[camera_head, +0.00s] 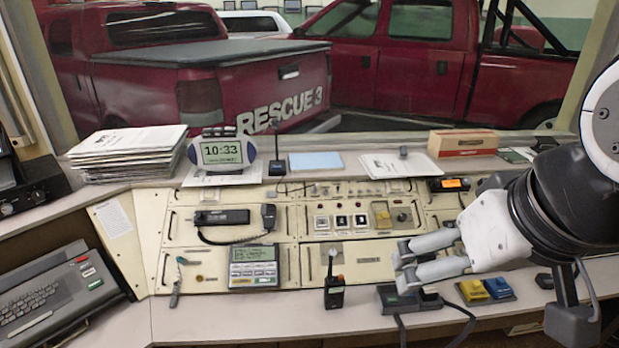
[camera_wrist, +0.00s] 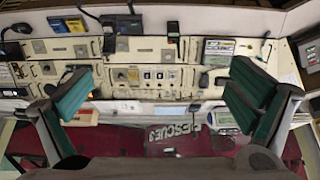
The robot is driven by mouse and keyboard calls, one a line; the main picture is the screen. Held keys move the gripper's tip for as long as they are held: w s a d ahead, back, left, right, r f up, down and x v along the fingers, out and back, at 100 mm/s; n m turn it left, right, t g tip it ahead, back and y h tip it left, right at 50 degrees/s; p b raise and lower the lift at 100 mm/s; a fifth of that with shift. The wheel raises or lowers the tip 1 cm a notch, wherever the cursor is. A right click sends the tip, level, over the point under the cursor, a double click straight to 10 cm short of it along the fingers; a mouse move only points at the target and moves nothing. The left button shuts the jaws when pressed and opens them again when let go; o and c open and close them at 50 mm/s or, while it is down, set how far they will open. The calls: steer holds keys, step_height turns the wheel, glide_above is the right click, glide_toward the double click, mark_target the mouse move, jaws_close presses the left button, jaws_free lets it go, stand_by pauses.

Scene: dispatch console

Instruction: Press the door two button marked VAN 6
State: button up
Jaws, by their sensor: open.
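The sloped cream console (camera_head: 395,267) carries a row of three small square buttons (camera_head: 341,222) with white faces and dark marks, near its middle. The row also shows in the wrist view (camera_wrist: 160,75), between the two fingers in the picture. The labels are too small to read, so I cannot tell which button is marked VAN 6. My gripper (camera_head: 404,266) is open and empty, right of and nearer than the button row in the head view. In the wrist view its green-padded fingers (camera_wrist: 160,88) are wide apart. No finger appears to touch a button.
A handheld radio (camera_head: 334,291) with antenna stands at the console's front. Yellow (camera_head: 473,291) and blue (camera_head: 498,288) pedals lie right of my gripper. A corded handset unit (camera_head: 222,217) and a display panel (camera_head: 254,267) are left. A clock (camera_head: 222,152) and paper stack (camera_head: 128,151) stand behind.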

jaws_close()
stand_by(0.3)
stand_by(1.2)
